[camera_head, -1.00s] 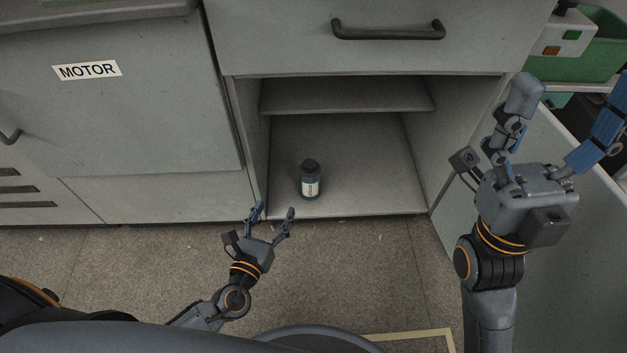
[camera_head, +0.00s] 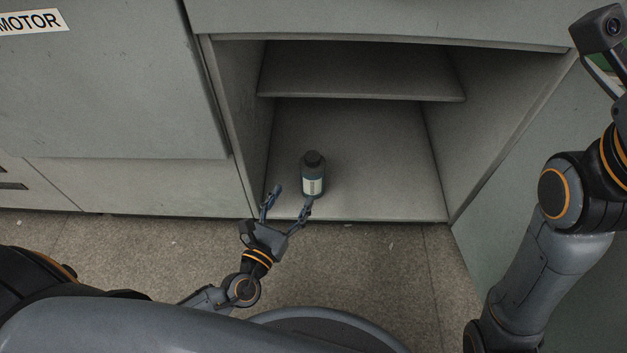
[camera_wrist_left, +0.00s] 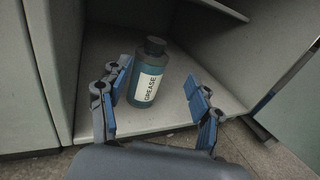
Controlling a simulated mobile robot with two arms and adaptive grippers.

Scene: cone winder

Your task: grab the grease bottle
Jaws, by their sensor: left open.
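The grease bottle (camera_head: 313,175) stands upright on the floor of the open cabinet compartment, near its front edge. It is dark teal with a black cap and a white label. In the left wrist view the bottle (camera_wrist_left: 149,76) shows its label reading GREASE. My left gripper (camera_head: 289,197) is open and empty, just in front of the bottle at the compartment's front edge. In the left wrist view its fingers (camera_wrist_left: 158,95) are spread, with the bottle beyond and closer to the left finger. Contact cannot be told. My right arm shows at the right, but its gripper fingers are out of the picture.
The compartment (camera_head: 400,200) has side walls and a shelf (camera_head: 360,84) above the bottle. A closed panel marked MOTOR (camera_head: 100,90) is at the left. The compartment floor to the right of the bottle is clear.

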